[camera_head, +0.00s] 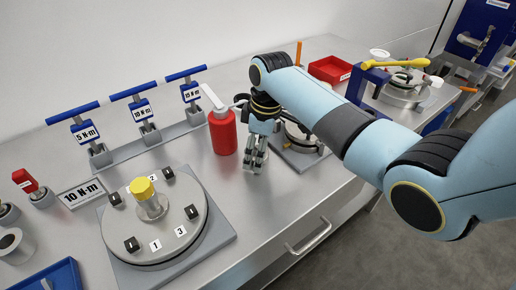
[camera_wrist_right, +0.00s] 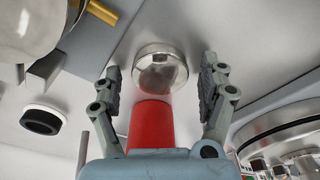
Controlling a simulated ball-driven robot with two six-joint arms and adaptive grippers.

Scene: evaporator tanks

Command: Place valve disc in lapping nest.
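My right gripper (camera_head: 254,164) hangs fingers down over the metal bench, just right of a red bottle. In the right wrist view its two fingers (camera_wrist_right: 165,85) are spread wide. A round shiny metal piece, seemingly the valve disc (camera_wrist_right: 160,68), shows between and beyond the fingertips, with gaps on both sides. A red cylindrical thing (camera_wrist_right: 150,124) shows below it between the fingers; I cannot tell whether they are joined. The disc is not clear in the head view, where the gripper covers that spot. I cannot identify the lapping nest with certainty. My left gripper is out of view.
The red bottle (camera_head: 222,131) stands close beside the gripper. A round plate (camera_head: 180,240) with a yellow-topped post and black clamps sits at front left. Blue-handled torque tools (camera_head: 145,115) stand behind it. A red tray (camera_head: 330,69) lies at the back. A drawer handle (camera_head: 308,236) protrudes in front.

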